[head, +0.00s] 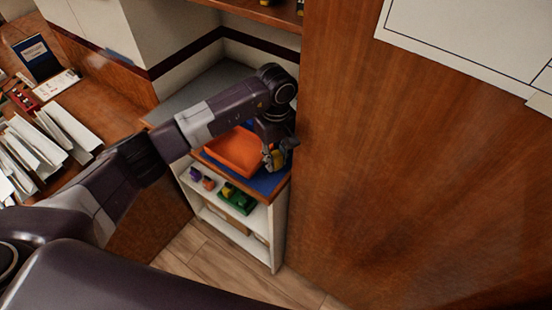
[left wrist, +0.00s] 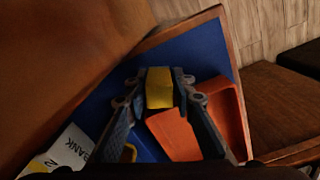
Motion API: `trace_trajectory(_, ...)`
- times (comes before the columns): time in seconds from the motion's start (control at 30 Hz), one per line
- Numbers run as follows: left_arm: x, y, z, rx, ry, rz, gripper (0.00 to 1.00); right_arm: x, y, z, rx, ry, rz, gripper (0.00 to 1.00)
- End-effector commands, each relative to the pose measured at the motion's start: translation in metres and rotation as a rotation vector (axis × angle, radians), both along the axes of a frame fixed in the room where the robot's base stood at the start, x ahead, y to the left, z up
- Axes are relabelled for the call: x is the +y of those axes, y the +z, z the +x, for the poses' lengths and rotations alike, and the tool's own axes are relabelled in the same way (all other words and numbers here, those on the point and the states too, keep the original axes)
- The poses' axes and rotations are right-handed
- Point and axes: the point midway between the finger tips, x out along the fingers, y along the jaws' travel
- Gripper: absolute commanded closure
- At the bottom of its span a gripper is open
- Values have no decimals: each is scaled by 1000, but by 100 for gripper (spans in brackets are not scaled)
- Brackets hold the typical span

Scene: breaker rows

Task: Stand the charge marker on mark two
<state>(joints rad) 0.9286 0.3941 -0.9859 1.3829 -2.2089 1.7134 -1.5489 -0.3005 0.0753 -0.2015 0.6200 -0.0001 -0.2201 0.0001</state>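My left gripper (head: 273,158) is over the right end of the small blue-topped shelf unit, beside the orange tray (head: 233,152). In the left wrist view its fingers (left wrist: 159,88) close on both sides of a yellow block (left wrist: 159,95), which looks like the charge marker. The block is over the blue top (left wrist: 195,48), with the orange tray (left wrist: 238,118) close to its right. A white card reading BANK with a 2 (left wrist: 68,150) is at the lower left. I cannot tell whether the block touches the surface. My right gripper is not in view.
A tall wooden panel (head: 400,170) stands right beside the shelf unit. Lower shelves hold coloured pieces, including a green one (head: 238,200). A wooden counter at left carries white folders (head: 40,145) and a dark blue book (head: 38,58).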

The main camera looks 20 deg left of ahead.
Motion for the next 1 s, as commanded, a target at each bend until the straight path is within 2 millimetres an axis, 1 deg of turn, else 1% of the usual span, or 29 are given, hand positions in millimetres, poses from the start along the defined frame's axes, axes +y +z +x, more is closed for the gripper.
trace_trajectory(0.03, 0, 0, 0, 0, 0, 0, 68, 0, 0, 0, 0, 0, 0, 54)
trace_trajectory(0.1, 0, 0, 0, 0, 0, 0, 63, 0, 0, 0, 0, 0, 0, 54)
trace_trajectory(0.37, 0, 1, 0, 0, 1, 0, 63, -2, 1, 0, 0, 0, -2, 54)
trace_trajectory(0.47, 0, 5, 0, 1, 1, -1, 63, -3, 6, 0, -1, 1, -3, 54)
trace_trajectory(0.5, 0, 8, 1, -3, 1, -1, 63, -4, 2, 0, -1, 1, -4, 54)
trace_trajectory(0.57, 0, 17, 2, -6, 1, -1, 63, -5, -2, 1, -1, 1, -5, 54)
trace_trajectory(0.8, 0, 69, 2, -6, -1, 0, 63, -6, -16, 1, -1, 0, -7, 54)
trace_trajectory(0.9, 0, 89, 2, -6, 0, 0, 63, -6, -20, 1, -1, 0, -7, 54)
trace_trajectory(1.0, 0, 105, 1, -4, 1, -1, 63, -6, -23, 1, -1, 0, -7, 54)
